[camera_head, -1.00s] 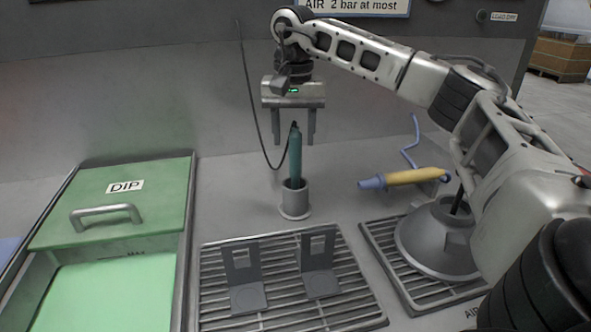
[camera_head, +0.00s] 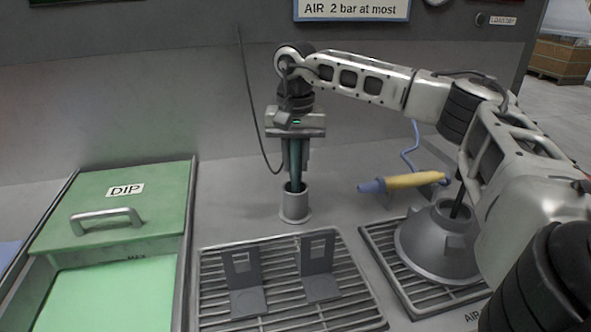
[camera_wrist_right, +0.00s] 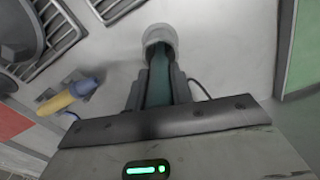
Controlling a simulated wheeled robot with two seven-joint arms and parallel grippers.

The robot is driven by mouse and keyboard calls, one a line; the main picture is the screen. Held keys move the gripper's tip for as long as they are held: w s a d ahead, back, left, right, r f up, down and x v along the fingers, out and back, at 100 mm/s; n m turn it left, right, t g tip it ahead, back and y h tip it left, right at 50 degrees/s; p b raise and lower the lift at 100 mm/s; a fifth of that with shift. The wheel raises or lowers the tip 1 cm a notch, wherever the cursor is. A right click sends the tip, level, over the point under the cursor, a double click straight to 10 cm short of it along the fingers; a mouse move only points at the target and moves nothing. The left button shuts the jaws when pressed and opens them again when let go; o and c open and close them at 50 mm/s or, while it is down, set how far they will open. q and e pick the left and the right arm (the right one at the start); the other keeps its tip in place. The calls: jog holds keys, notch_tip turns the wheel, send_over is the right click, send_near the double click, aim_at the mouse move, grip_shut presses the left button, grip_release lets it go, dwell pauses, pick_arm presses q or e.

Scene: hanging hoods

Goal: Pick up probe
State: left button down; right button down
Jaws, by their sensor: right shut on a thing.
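The probe (camera_head: 296,166) is a dark teal rod with a thin black cable from its top. It stands upright with its lower end in a grey cylindrical holder (camera_head: 295,207). My right gripper (camera_head: 295,165) comes down over it from above and is shut on its upper part. In the right wrist view the probe (camera_wrist_right: 159,82) lies between the two fingers of my right gripper (camera_wrist_right: 158,85), and its far end enters the holder (camera_wrist_right: 160,35). My left gripper is not in view.
A green tank (camera_head: 183,270) with a handled lid marked DIP is at the left. A slatted rack (camera_head: 215,290) with two upright brackets is in front. A yellow and blue tool (camera_head: 405,180) and a grey cone (camera_head: 435,250) are at the right.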

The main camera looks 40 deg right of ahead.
jog(key=shift+r, duration=0.1)
notch_tip(320, 180, up, 10)
jog(key=shift+r+p, duration=0.15)
jog(key=shift+p, duration=0.3)
jog(key=shift+r+p, duration=0.75)
jog(key=shift+p, duration=0.1)
jog(key=shift+s+f, duration=0.1)
jog(key=shift+f, duration=0.05)
